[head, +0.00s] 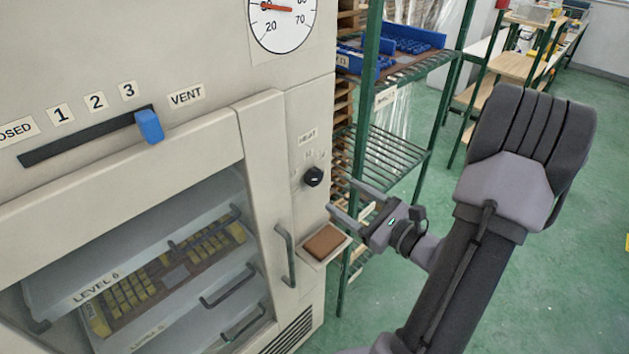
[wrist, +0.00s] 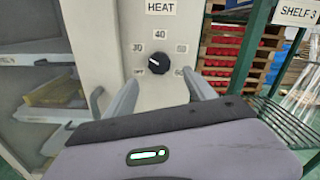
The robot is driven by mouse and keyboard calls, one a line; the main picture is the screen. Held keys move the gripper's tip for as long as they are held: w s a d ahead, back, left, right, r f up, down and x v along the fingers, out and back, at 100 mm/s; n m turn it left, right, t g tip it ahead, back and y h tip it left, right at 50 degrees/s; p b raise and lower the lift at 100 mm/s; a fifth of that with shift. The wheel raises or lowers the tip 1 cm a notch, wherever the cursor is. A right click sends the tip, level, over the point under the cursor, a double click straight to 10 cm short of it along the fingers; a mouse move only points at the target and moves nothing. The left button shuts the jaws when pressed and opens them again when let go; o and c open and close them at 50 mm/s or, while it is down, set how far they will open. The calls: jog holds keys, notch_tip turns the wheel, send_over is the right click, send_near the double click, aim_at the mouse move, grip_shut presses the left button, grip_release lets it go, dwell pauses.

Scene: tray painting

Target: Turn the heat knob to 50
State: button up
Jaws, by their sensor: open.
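The black heat knob (head: 314,177) is on the narrow panel right of the oven door, under the HEAT label. In the wrist view the knob (wrist: 158,63) shows ahead, between and beyond my fingers, with 30 to its left, 40 above and 50 (wrist: 182,48) at upper right. OFF is at lower left, and a label at lower right is partly hidden by a finger. A pale mark shows on the knob's left side; its exact setting is hard to read. My gripper (head: 342,196) is open and empty, in front of the panel, apart from the knob.
A brown pad on a small ledge (head: 325,243) sticks out below the knob, close under my gripper. The door handle (head: 285,256) is to the left. A green shelf rack (head: 405,150) stands right of the oven. A round dial (head: 283,22) is above.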

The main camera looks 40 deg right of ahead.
aim_at(317, 179)
jog(key=w, duration=0.9)
jog(key=shift+a, duration=0.4)
jog(key=shift+s, duration=0.1)
jog(key=shift+c, duration=0.4)
jog(key=c, duration=1.3)
